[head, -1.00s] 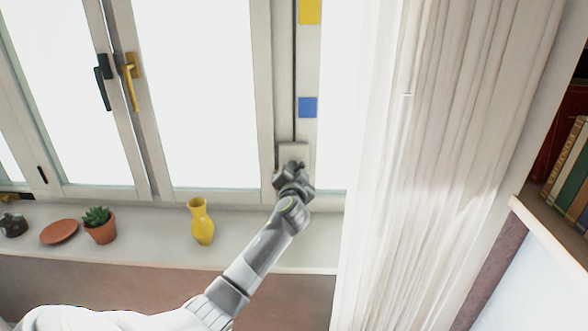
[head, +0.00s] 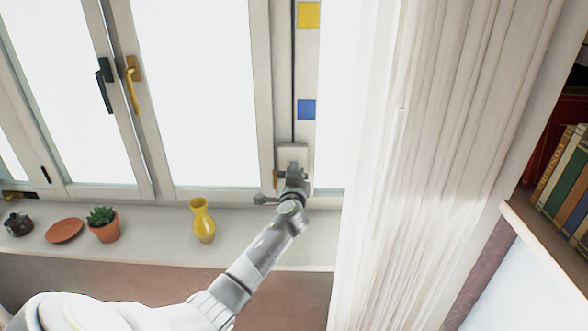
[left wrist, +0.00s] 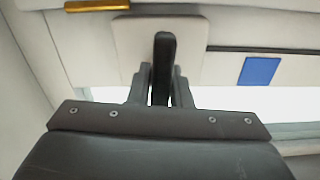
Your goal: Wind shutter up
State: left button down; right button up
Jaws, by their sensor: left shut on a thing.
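A pale winder box (head: 292,151) is fixed low on the window post, at the lower end of a dark vertical line (head: 293,75). It also shows in the left wrist view (left wrist: 131,38), with a dark upright bar (left wrist: 164,50) standing out from it. My left gripper (head: 292,173) is at this box, its two fingers (left wrist: 161,82) closed on either side of the dark bar. In the head view the gripper hides the bar and part of the box. A yellow square (head: 308,15) and a blue square (head: 306,109) sit beside the line. My right gripper is not in view.
The sill holds a yellow vase (head: 202,222), a potted succulent (head: 104,228), a terracotta saucer (head: 64,231) and a dark pot (head: 18,225). A white curtain (head: 420,150) hangs close to the right of my left arm. Books (head: 567,180) stand farther right.

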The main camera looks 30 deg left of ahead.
pick_arm(q)
jog(key=m+p, duration=0.2)
jog(key=m, duration=0.3)
jog(key=shift+f, duration=0.15)
jog(key=shift+s+f+m+p, duration=0.15)
jog(key=shift+m+p, duration=0.7)
jog(key=shift+m, duration=0.95)
jog(key=c, duration=1.3)
grip_release()
jog(key=shift+c, duration=0.2)
jog(key=v, duration=1.7)
jog(key=shift+b, duration=0.45)
jog(key=shift+d, duration=0.15)
